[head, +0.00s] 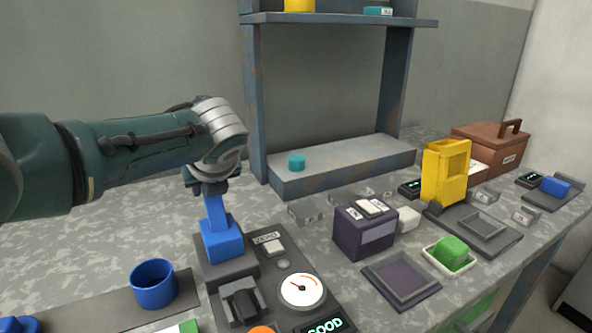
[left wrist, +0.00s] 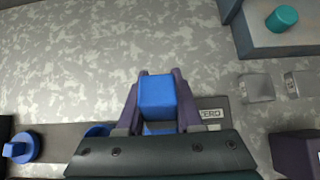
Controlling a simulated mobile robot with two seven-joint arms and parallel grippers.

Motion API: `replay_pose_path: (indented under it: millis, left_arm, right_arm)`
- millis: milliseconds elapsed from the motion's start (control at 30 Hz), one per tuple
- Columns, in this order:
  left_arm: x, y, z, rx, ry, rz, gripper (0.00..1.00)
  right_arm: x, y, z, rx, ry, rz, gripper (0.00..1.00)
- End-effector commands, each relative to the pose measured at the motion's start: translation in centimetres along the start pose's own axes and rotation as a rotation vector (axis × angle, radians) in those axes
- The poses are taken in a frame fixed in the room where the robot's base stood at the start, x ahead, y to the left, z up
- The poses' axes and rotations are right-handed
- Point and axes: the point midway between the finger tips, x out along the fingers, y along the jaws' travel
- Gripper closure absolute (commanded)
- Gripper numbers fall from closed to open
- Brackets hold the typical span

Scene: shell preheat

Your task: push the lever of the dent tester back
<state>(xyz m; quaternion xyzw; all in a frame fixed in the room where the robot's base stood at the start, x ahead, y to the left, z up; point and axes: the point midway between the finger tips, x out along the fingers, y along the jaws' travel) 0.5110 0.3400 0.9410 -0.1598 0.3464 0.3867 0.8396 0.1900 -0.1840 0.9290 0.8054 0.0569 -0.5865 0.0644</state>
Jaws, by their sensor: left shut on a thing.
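The dent tester (head: 262,285) is a dark grey device at the front, with a white dial (head: 302,290) whose needle is red, a ZERO label and a display reading GOOD. Its blue lever (head: 221,242) stands at the back left of the device, with a narrower upper part above a wider block. My left gripper (head: 211,184) reaches down on the lever's top from above and is shut on it. In the left wrist view the blue lever top (left wrist: 157,93) sits between the two purple fingers (left wrist: 160,78). My right gripper is not in view.
A blue cup (head: 153,284) stands left of the tester. A blue-grey shelf (head: 340,172) with a teal cylinder (head: 296,162) stands behind. The table at the left back is clear.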

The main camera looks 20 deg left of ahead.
Motion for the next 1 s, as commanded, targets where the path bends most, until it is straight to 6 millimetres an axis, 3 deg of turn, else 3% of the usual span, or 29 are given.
replay_pose_path:
  millis: [267,300,533,833,1000]
  left_arm:
    - [0.1,0.1,-0.1,-0.001,0.004,0.002,1.0]
    - [0.1,0.1,-0.1,-0.002,0.004,0.002,0.61]
    - [0.1,0.1,-0.1,-0.001,0.002,0.002,0.35]
    - [-0.2,0.1,0.0,0.0,0.001,0.001,0.35]
    - [-2.2,0.1,0.4,0.001,0.001,0.0,0.35]
  right_arm:
    - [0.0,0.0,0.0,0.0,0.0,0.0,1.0]
    - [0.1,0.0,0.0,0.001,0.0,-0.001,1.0]
    - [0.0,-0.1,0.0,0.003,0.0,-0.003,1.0]
    - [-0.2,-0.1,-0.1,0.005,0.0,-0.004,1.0]
    - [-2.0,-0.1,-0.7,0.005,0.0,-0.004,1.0]
